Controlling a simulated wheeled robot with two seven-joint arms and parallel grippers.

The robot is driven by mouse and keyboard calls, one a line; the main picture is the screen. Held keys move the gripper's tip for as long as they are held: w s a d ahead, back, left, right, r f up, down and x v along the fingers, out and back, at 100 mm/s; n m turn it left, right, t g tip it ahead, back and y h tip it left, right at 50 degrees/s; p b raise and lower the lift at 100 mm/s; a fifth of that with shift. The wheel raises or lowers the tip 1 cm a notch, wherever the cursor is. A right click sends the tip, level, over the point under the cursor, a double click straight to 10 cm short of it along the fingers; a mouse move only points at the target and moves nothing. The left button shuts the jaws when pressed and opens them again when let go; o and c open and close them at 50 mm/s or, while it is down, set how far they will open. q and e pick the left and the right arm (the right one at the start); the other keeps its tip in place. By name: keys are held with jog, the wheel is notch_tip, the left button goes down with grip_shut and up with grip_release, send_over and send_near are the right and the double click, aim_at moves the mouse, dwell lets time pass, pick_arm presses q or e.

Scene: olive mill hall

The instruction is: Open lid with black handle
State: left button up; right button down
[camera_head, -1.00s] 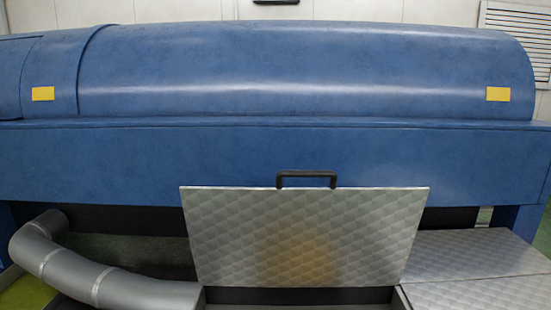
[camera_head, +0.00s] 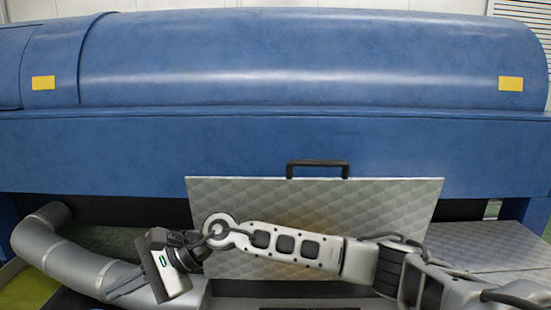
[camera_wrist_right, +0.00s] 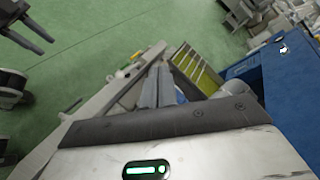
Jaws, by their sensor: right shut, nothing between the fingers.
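The lid (camera_head: 400,215) is a quilted silvery metal plate. It stands raised, nearly upright, in front of the blue machine, with its black handle (camera_head: 317,164) on the top edge. My right arm crosses in front of the lid's lower half and hides part of it. My right gripper (camera_head: 112,291) is left of the lid, over the grey pipe, well away from the handle. It is shut and empty; its fingers (camera_wrist_right: 157,85) show together in the right wrist view.
A grey segmented pipe (camera_head: 60,255) curves at the lower left. The blue machine (camera_head: 260,150) fills the back. Flat metal panels (camera_head: 485,243) lie at the right. The right wrist view shows open green floor (camera_wrist_right: 110,35) and a yellow grated bin (camera_wrist_right: 197,68).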

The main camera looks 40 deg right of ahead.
jog(key=w+d+r+n+t+h, duration=0.25)
jog(key=w+d+n+h, duration=0.3)
jog(key=d, duration=0.55)
jog(key=d+r+n+h, duration=0.2)
jog(key=d+r+h, duration=0.55)
jog(key=d, duration=0.75)
jog(key=d+r+n+h, duration=0.1)
jog(key=d+r+h, duration=0.4)
jog(key=d+r, duration=0.8)
jog(key=shift+t, duration=0.45)
jog(key=shift+w+d+f, duration=0.5)
jog(key=shift+d+f, duration=0.35)
jog(key=shift+f, duration=1.05)
jog(key=shift+w+d+f, duration=0.45)
jog(key=shift+d+f, duration=0.4)
jog(key=shift+f, duration=1.1)
jog(key=shift+w+d+f, duration=0.5)
jog(key=shift+d+f, duration=0.35)
jog(key=shift+f, duration=1.05)
